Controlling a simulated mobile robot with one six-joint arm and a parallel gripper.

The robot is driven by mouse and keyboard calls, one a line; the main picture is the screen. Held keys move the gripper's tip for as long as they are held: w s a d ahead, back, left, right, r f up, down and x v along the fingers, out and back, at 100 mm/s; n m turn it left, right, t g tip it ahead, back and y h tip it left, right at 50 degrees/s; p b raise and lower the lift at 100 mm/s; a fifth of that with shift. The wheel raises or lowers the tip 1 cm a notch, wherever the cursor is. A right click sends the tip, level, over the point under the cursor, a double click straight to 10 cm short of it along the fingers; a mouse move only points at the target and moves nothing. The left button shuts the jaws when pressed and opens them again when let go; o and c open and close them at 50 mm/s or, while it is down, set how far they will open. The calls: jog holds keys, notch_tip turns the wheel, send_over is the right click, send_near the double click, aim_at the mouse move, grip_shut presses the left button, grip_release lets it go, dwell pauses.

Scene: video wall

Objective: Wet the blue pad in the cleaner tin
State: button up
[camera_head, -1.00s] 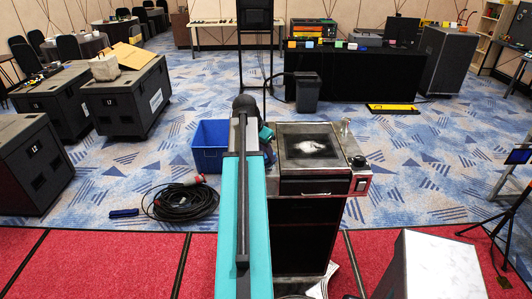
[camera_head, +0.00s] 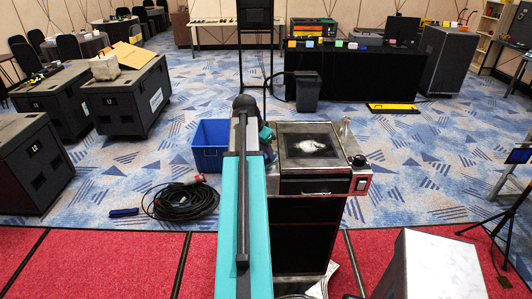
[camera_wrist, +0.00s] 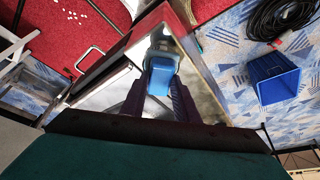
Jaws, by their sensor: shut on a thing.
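My gripper (camera_wrist: 160,100) is shut on the blue pad (camera_wrist: 160,80) in the wrist view, with a dark finger on each side of it. A grey rounded thing (camera_wrist: 165,46) shows just beyond the pad; I cannot tell whether it is the cleaner tin or whether the pad touches it. In the head view my teal arm hides the gripper and the pad.
The cabinet top has a dark glossy panel (camera_head: 290,158) with a pale patch. A clear bottle (camera_head: 345,129) stands at its back right. A blue bin (camera_head: 209,160) and coiled black cable (camera_head: 185,203) lie left. A white box (camera_head: 440,265) stands front right.

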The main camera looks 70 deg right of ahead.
jog(key=shift+r+p, duration=1.55)
jog(key=shift+r, duration=1.95)
jog(key=w+a+f+n+t+b, duration=0.25)
jog(key=w+a+n, duration=0.35)
jog(key=w+a, duration=0.85)
jog(key=w+a+f+n+t+b, duration=0.25)
jog(key=w+a+n+b, duration=0.2)
jog(key=w+a, duration=1)
jog(key=w+a+f+n+y+b, duration=0.1)
jog(key=w+a+n, duration=0.3)
jog(key=a, duration=0.8)
jog(key=w+a+f+n+t+y+b, duration=0.1)
jog(key=w+a, duration=0.5)
jog(key=a, duration=0.6)
jog(key=w+a+f+n+y+b, duration=0.2)
jog(key=w+a+n+b, duration=0.2)
jog(key=a, duration=0.9)
jog(key=w+n, duration=0.1)
jog(key=n, duration=0.2)
jog(key=shift+f, duration=0.15)
